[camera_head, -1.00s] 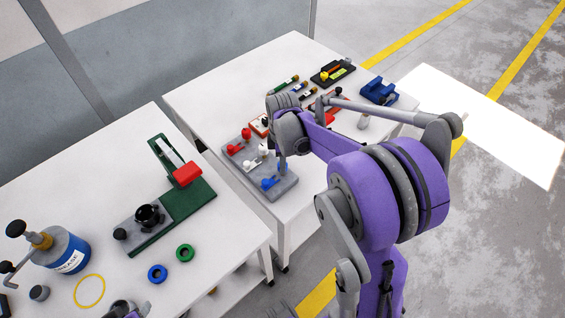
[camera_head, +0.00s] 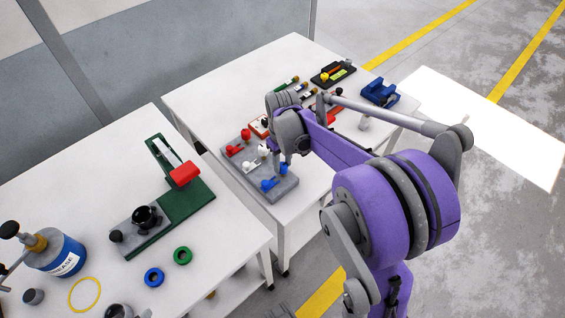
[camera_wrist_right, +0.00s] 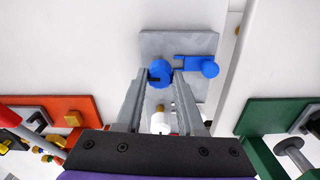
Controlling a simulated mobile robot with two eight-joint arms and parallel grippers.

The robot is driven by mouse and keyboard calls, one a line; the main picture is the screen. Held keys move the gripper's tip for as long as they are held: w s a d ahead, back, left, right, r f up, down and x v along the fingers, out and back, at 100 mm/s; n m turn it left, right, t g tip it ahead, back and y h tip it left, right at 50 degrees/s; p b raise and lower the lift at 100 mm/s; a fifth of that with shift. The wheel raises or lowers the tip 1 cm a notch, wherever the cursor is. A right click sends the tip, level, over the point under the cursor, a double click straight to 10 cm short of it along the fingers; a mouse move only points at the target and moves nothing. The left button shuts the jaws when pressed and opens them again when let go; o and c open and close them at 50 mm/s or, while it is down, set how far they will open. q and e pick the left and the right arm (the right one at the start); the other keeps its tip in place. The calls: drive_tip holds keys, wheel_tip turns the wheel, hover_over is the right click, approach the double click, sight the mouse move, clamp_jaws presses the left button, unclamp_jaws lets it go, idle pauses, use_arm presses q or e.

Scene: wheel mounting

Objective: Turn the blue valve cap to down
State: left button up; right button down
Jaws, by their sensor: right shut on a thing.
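The blue valve cap (camera_wrist_right: 160,73) stands on a grey valve block (camera_wrist_right: 204,44) and has a dark notch facing my right gripper. My right gripper (camera_wrist_right: 161,78) has one finger on each side of the cap and is shut on it. A second blue piece (camera_wrist_right: 208,67), a flat part with a rounded end, sits to its right in the right wrist view. In the head view the blue cap (camera_head: 284,168) shows just below my right wrist, which hides most of the fingers. My left gripper is not in view.
Red (camera_head: 246,134) and white (camera_head: 263,150) valve parts share the block, close to the gripper. Several tools and a blue vise-like item (camera_head: 378,92) lie on the far table. A green fixture (camera_head: 185,198) and a blue bottle (camera_head: 65,255) stand on the near table.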

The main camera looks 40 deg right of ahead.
drive_tip(key=m, duration=0.4)
drive_tip(key=shift+m+b, duration=0.3)
drive_tip(key=m, duration=0.3)
drive_tip(key=shift+m, duration=0.4)
drive_tip(key=m, duration=0.4)
drive_tip(key=shift+b, duration=0.4)
drive_tip(key=shift+m, duration=2.1)
drive_tip(key=shift+r, duration=0.1)
drive_tip(key=c, duration=0.5)
unclamp_jaws()
